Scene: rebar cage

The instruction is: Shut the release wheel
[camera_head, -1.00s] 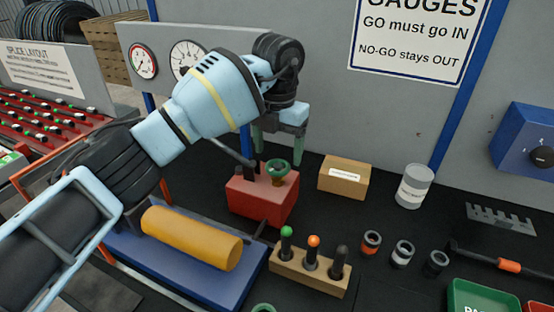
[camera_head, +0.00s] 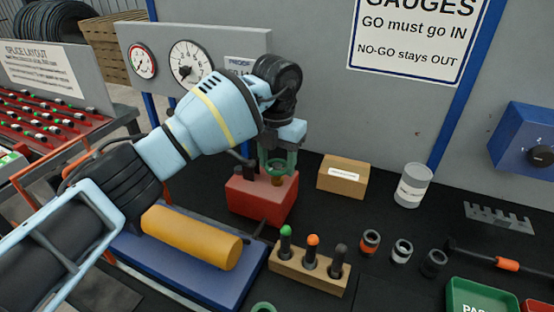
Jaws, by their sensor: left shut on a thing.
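The release wheel (camera_head: 277,178) is a small green wheel on a brass-coloured stem on top of the red pump block (camera_head: 262,200). My left gripper (camera_head: 277,166) reaches down from above with its green fingers around the wheel and is shut on it. The fingers partly hide the wheel's rim, so its turn angle cannot be told. My right gripper is not in view.
An orange cylinder (camera_head: 190,237) lies on a blue base (camera_head: 165,262). A holder with several gauges (camera_head: 308,272) stands in front of the block. A cardboard box (camera_head: 343,176) and a white jar (camera_head: 413,186) stand to the right. Two dials (camera_head: 190,63) sit behind my arm.

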